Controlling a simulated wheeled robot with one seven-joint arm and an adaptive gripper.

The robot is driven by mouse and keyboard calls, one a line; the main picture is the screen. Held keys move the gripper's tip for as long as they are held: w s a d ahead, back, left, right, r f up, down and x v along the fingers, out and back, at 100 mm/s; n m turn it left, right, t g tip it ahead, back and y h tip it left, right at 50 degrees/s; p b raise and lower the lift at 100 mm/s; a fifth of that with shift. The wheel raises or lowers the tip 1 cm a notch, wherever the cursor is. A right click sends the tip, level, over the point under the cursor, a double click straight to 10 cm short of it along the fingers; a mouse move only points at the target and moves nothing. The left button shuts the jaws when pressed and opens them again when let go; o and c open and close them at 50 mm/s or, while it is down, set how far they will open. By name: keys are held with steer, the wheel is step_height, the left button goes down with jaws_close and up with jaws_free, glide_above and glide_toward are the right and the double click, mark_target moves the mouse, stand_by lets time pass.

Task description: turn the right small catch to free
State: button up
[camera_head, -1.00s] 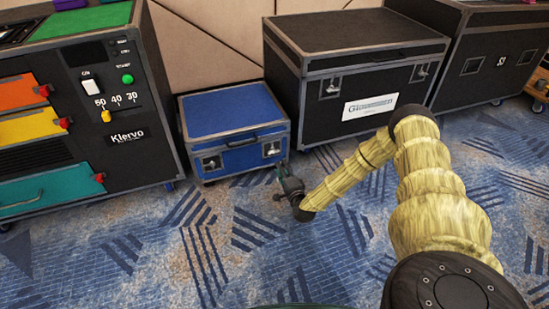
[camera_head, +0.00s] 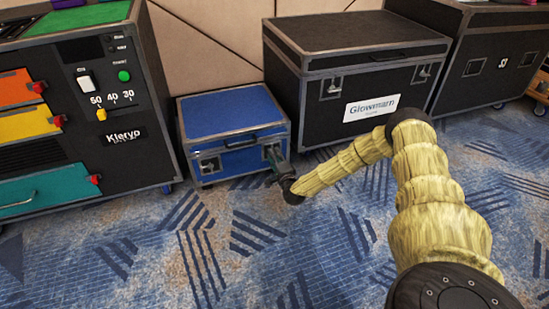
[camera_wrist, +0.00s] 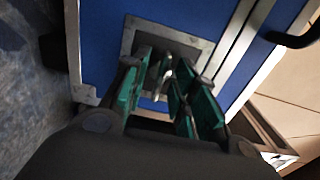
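The small blue case (camera_head: 232,113) stands on the carpet between the drawer cabinet and the large black case. Its right catch shows in the wrist view as a grey metal plate (camera_wrist: 128,45) with a small bright lever (camera_wrist: 163,76). My gripper (camera_head: 274,154) covers most of this catch in the head view. In the wrist view my gripper (camera_wrist: 168,78) has its green-padded fingers apart, one on each side of the lever. I see some space between lever and fingers; contact cannot be told. The left catch (camera_head: 209,164) is in plain view on the case front.
The large black case (camera_head: 415,80) stands close at the right. The cabinet (camera_head: 140,160) with coloured drawers stands at the left. The blue case's carry handle (camera_head: 241,143) is between the catches, left of my gripper. The patterned carpet (camera_head: 230,250) in front is clear.

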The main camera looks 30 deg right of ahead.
steer(key=shift+r, duration=0.1)
jaws_close()
